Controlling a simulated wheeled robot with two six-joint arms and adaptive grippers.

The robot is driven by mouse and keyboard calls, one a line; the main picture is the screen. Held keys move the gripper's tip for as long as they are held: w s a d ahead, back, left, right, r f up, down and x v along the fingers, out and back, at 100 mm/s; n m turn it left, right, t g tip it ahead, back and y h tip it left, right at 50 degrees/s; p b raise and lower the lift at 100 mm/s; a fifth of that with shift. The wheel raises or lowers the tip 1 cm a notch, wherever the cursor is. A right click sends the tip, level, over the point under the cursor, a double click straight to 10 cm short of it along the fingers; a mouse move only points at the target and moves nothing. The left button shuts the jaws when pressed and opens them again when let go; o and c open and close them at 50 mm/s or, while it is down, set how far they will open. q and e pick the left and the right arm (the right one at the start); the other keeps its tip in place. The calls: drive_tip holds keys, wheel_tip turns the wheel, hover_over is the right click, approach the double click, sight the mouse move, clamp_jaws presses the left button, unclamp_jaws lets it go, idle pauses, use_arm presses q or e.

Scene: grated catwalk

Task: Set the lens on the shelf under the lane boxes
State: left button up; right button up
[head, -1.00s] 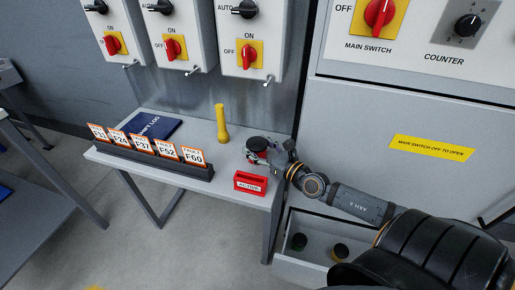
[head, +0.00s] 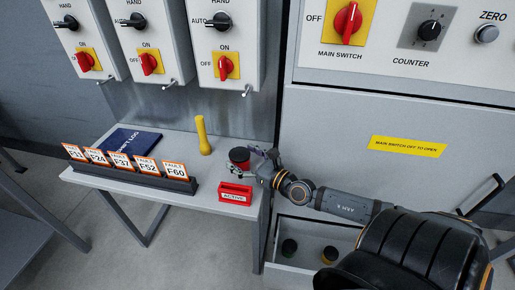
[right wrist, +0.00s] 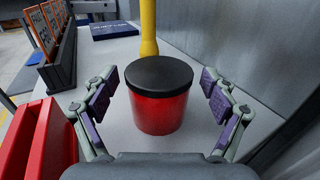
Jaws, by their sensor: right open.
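The lens (head: 239,158), a short red cylinder with a black top, stands upright on the grey shelf (head: 215,207) under the lane boxes (head: 220,35). It also shows in the middle of the right wrist view (right wrist: 160,105). My right gripper (head: 250,170) is at the lens, coming from the right. In the right wrist view its open fingers (right wrist: 160,95) stand on either side of the lens, with visible gaps to both pads. My left gripper is not in view.
A red ACTIVE holder (head: 235,194) stands at the shelf's front, close to the lens. A yellow torch-shaped object (head: 203,135) stands behind. A rack of fault cards (head: 130,172) and a blue log book (head: 132,142) are left. An open drawer (head: 285,272) holds two dark-topped cylinders.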

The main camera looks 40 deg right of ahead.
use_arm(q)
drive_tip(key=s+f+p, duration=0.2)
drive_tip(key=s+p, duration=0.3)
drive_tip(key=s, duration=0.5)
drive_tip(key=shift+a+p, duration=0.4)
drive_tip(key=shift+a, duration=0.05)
use_arm(e)
drive_tip(key=v, duration=1.1)
drive_tip(key=shift+s, duration=0.2)
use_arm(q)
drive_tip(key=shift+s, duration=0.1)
